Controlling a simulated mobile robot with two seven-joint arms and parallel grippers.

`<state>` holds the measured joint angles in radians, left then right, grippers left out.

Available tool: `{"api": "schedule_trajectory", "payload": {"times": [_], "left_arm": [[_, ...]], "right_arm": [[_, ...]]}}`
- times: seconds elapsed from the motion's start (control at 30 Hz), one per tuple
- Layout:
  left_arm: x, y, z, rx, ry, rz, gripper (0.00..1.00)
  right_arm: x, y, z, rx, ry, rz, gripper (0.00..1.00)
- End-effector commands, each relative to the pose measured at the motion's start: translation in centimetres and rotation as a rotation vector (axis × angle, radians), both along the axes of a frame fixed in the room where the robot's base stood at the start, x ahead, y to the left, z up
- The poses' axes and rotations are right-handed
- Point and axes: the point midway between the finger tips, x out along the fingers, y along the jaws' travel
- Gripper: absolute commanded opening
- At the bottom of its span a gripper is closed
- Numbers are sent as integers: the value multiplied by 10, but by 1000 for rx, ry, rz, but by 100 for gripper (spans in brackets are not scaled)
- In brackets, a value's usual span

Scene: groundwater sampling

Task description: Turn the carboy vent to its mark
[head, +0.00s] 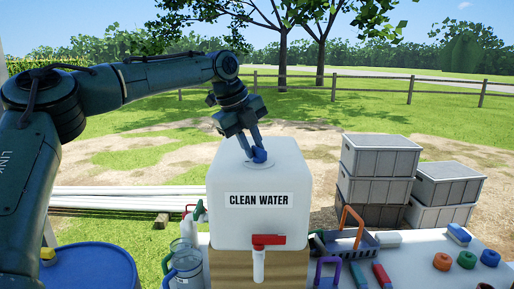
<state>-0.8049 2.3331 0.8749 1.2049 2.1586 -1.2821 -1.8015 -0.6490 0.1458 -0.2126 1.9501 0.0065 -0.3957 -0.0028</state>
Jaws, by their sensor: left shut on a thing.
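The white carboy (230,222) labelled "CLEAN WATER" stands on a wooden block (225,268) in the middle of the head view. A red-handled tap (268,240) with a white spout is on its front. I cannot make out the vent's mark. My right gripper is not in view.
Jugs and bottles (188,262) stand close left of the carboy, with a blue drum (92,268) farther left. On the right, the white table (425,262) holds a tool caddy (350,242) and several coloured caps (467,259). Grey crates (380,156) are stacked behind.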

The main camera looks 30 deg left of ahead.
Motion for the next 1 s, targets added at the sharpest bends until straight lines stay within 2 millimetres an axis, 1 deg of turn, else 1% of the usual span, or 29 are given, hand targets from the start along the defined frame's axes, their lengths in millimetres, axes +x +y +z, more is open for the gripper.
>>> {"api": "schedule_trajectory", "payload": {"times": [0.37,0.47,0.6,0.73,0.83,1.0], "left_arm": [[2,0,2,0,-8,-46,4],[4,0,2,-4,-8,-134,4],[8,-2,2,-3,-8,-311,4],[10,-3,2,-3,-7,-451,4],[11,-4,3,-2,-10,-511,4],[11,-3,3,-1,-11,-526,4]], "right_arm": [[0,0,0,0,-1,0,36],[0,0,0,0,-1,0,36],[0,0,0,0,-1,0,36],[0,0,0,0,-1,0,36],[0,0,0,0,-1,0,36],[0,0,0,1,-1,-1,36]]}}
